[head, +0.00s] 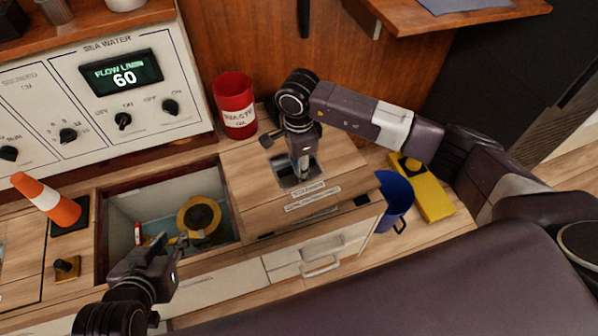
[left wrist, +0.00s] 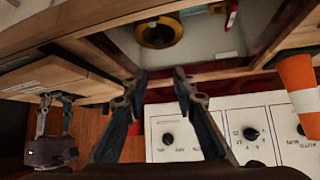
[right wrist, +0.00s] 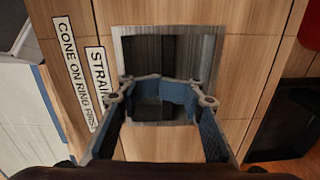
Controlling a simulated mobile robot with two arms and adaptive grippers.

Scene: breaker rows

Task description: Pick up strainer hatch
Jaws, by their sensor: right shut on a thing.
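The strainer hatch (head: 258,183) is a wooden panel with a "STRAINER" label and a recessed metal pull, right of the open well (head: 118,205). The label also shows in the right wrist view. My right gripper (head: 304,172) points down into the pull; in the right wrist view its fingers (right wrist: 160,92) are closed on the dark bar in the recess. I cannot tell whether the hatch touches the surface below. My left gripper (head: 176,246) is at the well's front edge, empty, with its fingers (left wrist: 160,76) apart.
A yellow ring with a dark centre (head: 184,216) lies in the well. An orange cone (head: 50,200) stands left of it. A red waste can (head: 234,108) stands behind the hatch. A blue bucket (head: 397,196) and a yellow block (head: 432,192) are at the right. The control panel (head: 85,120) rises behind.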

